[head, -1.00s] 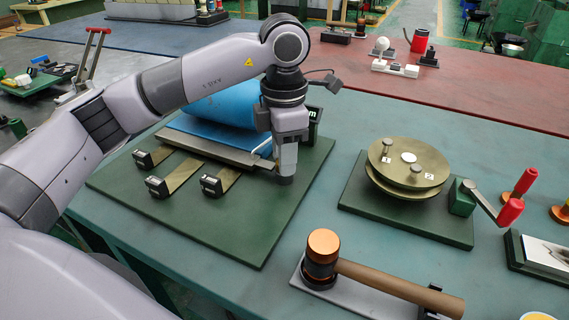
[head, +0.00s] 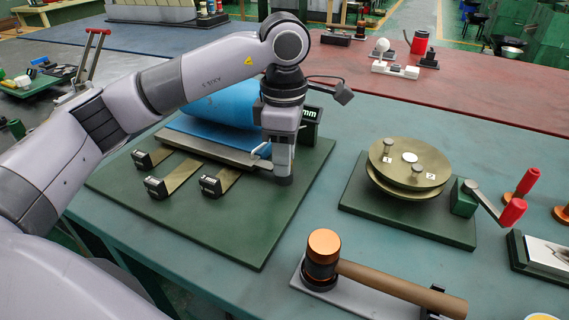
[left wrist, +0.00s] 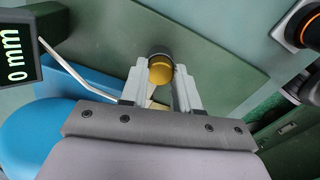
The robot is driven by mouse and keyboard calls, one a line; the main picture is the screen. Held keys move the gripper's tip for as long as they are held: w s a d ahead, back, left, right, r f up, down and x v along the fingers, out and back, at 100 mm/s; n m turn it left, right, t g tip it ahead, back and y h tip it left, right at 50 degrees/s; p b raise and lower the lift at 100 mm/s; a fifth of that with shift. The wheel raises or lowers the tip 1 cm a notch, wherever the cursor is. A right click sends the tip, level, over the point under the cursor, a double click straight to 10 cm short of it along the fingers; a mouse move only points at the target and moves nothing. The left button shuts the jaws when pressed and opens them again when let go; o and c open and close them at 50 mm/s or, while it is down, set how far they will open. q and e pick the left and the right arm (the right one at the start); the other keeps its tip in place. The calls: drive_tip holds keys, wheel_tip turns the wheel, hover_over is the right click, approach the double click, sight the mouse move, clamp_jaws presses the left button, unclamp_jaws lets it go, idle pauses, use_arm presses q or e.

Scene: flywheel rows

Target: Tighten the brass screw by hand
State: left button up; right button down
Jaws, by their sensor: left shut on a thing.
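The brass screw (left wrist: 160,70) shows in the left wrist view as a round golden head between the two fingertips. My left gripper (head: 284,180) points straight down at the right side of the green board (head: 236,236); it also shows in the left wrist view (left wrist: 161,82). It is shut on the brass screw. In the head view the fingers hide the screw. A blue roll (head: 222,104) lies on the board behind a grey bar (head: 215,148). A black display (left wrist: 18,50) beside it reads "0 mm" in the left wrist view. My right gripper is out of view.
Three strips with small black-and-white end blocks (head: 157,187) lie at the board's front. A mallet (head: 390,285) lies in front. A brass disc stand (head: 408,164) with a red-handled crank (head: 512,211) stands to the right. Bench between boards is clear.

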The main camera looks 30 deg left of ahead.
use_arm(q)
drive_tip(key=m, duration=0.4)
drive_tip(key=shift+m, duration=0.4)
drive_tip(key=shift+b, duration=0.3)
drive_tip(key=m, duration=0.5)
drive_tip(key=m+b, duration=0.1)
drive_tip(key=m, duration=0.4)
idle(0.3)
drive_tip(key=m, duration=0.5)
